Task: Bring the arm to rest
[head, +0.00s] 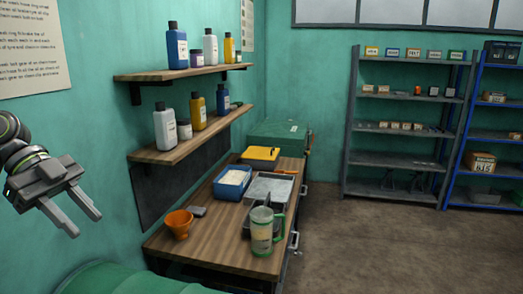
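My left gripper (83,219) hangs in the air at the left of the head view, in front of the green wall and left of the workbench. Its two grey fingers point down and to the right with a gap between them. It is open and nothing shows between the fingers. It appears clear of the bench and shelves. My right gripper is not in the head view.
Two wall shelves carry bottles. A grey rack (349,125) stands behind open floor (370,245).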

